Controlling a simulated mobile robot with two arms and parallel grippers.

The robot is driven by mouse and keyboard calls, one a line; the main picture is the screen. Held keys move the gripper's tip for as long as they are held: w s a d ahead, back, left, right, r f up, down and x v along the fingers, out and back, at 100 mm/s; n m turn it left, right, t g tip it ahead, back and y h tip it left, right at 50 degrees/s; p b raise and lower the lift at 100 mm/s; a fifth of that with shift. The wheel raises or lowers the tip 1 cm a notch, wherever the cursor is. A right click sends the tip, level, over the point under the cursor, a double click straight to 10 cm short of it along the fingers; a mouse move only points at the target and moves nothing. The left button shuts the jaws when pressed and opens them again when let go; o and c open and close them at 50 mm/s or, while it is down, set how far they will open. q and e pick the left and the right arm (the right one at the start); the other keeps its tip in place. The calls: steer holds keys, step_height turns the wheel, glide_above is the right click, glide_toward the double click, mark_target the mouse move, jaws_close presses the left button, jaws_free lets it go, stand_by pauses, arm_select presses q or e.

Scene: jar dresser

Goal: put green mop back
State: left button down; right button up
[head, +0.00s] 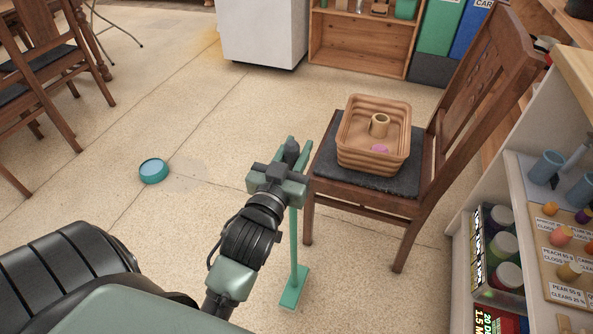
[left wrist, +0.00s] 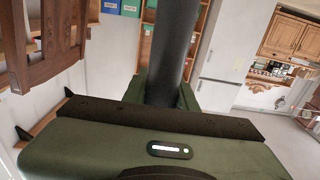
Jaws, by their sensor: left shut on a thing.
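The green mop stands upright in the head view, with its green pole (head: 293,240) running down to a flat green head (head: 292,293) at the floor. My left gripper (head: 290,157) is shut on the mop's dark grip near its top. In the left wrist view the dark grip (left wrist: 173,45) rises between the green fingers of the left gripper (left wrist: 165,92). Whether the mop head touches the floor is hard to tell. My right gripper is in neither view.
A wooden chair (head: 500,60) stands just right of the mop, with a woven basket (head: 352,160) on its seat. A teal bowl (head: 153,171) lies on the floor to the left. A shelf (head: 460,255) with jars stands at the right. The floor at centre left is mostly clear.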

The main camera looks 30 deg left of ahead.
arm_select(q)
steer(key=shift+f, duration=0.9)
step_height(320, 180, down, 3)
steer(key=shift+f+b, duration=0.2)
steer(key=shift+b, duration=0.7)
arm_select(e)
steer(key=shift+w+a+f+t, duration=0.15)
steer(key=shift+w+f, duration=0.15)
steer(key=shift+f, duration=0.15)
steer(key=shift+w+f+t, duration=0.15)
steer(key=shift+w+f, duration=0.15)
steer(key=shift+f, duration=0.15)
arm_select(q)
steer(key=shift+f, duration=0.1)
steer(key=c, duration=1.1)
jaws_free()
steer(key=shift+f, duration=0.1)
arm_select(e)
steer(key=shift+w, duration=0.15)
